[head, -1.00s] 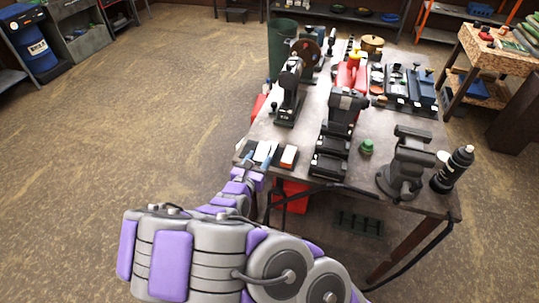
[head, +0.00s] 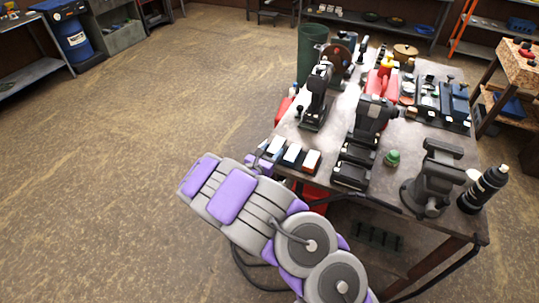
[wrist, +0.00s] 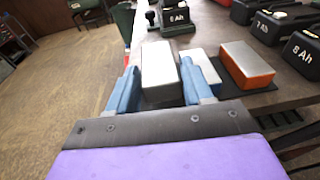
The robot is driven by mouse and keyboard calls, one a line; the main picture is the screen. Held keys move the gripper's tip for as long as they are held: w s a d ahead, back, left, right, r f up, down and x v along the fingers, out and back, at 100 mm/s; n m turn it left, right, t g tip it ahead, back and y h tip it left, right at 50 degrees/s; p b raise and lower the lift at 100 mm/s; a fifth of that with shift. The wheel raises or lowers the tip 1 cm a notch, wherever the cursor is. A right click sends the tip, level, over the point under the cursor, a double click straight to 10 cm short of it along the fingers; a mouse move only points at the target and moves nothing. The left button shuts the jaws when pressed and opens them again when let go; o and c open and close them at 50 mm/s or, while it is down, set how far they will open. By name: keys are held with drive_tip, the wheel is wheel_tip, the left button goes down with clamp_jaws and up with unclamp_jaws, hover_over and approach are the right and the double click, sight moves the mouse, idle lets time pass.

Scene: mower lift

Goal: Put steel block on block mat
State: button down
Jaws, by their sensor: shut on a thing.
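The steel block (wrist: 160,72), with a pale grey top and darker front, is between the blue fingers of my gripper (wrist: 161,90) in the wrist view. My gripper is shut on it. In the head view, the steel block (head: 276,146) is at the bench's near left corner, leftmost in a row of three blocks. The dark block mat (wrist: 262,100) shows under the row's right part. A white-topped block (wrist: 203,66) and an orange-sided block (wrist: 247,63) stand right of my gripper. I cannot tell whether the steel block touches the mat.
A green bin (head: 312,52) stands behind. The floor to the left is clear.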

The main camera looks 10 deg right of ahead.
drive_tip(key=w, duration=0.3)
drive_tip(key=shift+a+f, duration=0.1)
drive_tip(key=shift+a, duration=0.05)
drive_tip(key=shift+f+b, duration=0.55)
drive_tip(key=shift+f, duration=1.3)
drive_tip(key=shift+c, duration=2.3)
unclamp_jaws()
drive_tip(key=shift+r, duration=0.1)
